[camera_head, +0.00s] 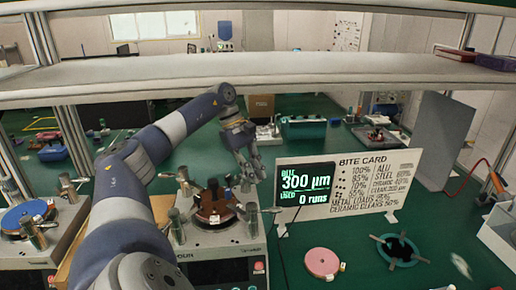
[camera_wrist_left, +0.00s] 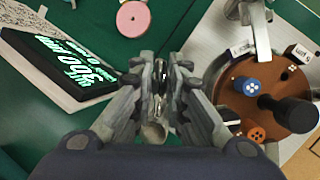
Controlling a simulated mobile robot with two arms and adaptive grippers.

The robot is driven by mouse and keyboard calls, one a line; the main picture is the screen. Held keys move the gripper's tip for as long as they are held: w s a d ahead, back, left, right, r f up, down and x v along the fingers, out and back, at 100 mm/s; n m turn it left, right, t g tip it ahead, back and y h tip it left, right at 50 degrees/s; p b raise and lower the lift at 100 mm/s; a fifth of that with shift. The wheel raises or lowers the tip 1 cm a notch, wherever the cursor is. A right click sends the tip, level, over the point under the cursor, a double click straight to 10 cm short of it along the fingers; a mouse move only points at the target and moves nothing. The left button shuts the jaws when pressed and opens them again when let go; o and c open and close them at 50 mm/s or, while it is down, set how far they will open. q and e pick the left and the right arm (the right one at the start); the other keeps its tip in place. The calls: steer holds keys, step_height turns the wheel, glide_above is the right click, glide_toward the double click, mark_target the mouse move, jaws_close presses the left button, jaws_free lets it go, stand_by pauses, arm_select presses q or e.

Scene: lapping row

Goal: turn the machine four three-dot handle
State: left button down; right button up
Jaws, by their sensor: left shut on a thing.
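Machine four (camera_head: 210,240) stands below my left arm, with a round brown plate (camera_head: 213,207) and several metal posts around it. My left gripper (camera_head: 252,175) is at the machine's right rear side, pointing down. In the left wrist view its fingers (camera_wrist_left: 160,82) are shut on a slim, shiny metal piece, which looks like a handle. The fingers cover most of it, and I cannot read any dots on it. The brown plate (camera_wrist_left: 275,95) lies to the right there, with a blue dotted knob (camera_wrist_left: 247,86), an orange dotted knob (camera_wrist_left: 256,134) and a black knob (camera_wrist_left: 290,112). My right gripper is not in view.
A pink disc (camera_head: 322,262) and a green ring (camera_head: 398,251) lie on the green bench. Another machine with a blue plate (camera_head: 28,216) is at left.

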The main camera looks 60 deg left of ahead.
mark_target(242, 177)
arm_select(q)
steer(key=shift+r, duration=0.1)
steer(key=c, duration=1.6)
jaws_free()
steer(key=shift+v, duration=5.9)
